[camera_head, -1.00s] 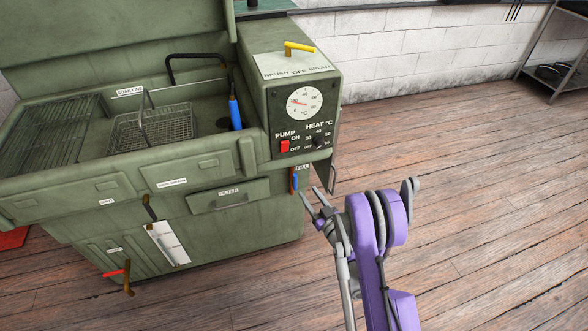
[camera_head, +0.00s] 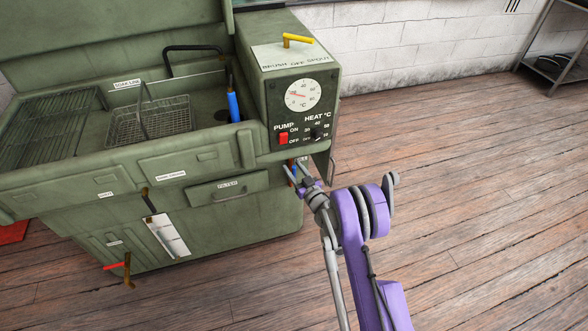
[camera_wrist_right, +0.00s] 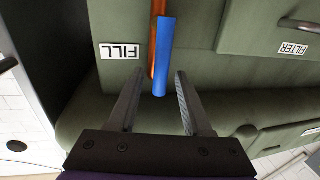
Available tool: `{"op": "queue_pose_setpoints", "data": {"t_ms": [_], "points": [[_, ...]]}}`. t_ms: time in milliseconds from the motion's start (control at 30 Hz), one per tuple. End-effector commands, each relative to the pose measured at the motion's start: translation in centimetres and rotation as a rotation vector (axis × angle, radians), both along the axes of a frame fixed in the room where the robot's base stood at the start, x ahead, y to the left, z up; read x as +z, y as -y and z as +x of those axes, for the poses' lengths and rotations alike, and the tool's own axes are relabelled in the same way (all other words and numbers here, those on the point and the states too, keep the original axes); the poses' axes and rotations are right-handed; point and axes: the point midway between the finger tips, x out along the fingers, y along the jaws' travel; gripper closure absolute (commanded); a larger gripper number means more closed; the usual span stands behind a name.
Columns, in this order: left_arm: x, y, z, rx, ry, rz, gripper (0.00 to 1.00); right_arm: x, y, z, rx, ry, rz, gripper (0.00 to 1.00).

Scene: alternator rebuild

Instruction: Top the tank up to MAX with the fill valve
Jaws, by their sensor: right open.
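The fill valve's blue handle (camera_wrist_right: 163,50) lies beside a copper pipe (camera_wrist_right: 157,8) and the FILL label (camera_wrist_right: 120,51) in the right wrist view. My right gripper (camera_wrist_right: 160,85) is open, with one finger on each side of the blue handle's end; I cannot tell whether they touch it. In the head view my right gripper (camera_head: 297,171) is at the right end of the green washer's front and mostly hides the valve. The washer's tank (camera_head: 225,238) has a white gauge plate (camera_head: 168,236) on its front; the level is too small to read. My left gripper is not in view.
The pump and heat control box (camera_head: 290,95) overhangs the valve, with a bracket (camera_head: 332,168) at its lower right edge. A red-handled valve (camera_head: 115,266) is low on the left front. The wooden floor (camera_head: 460,190) to the right is clear up to a shelf rack (camera_head: 548,72).

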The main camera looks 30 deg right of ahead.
Motion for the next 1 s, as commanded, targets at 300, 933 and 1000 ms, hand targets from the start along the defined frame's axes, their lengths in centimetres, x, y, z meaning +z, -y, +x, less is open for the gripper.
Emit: {"op": "queue_pose_setpoints", "data": {"t_ms": [300, 933, 1000], "points": [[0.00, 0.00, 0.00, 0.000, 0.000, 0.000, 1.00, 0.01, -0.01, -0.02, 0.000, 0.000, 0.000, 0.74], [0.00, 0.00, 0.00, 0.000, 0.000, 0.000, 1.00, 0.01, -0.01, -0.04, 0.000, 0.000, -0.001, 1.00], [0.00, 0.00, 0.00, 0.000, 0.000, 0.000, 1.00, 0.01, -0.01, -0.04, 0.000, 0.000, 0.000, 1.00]]}}
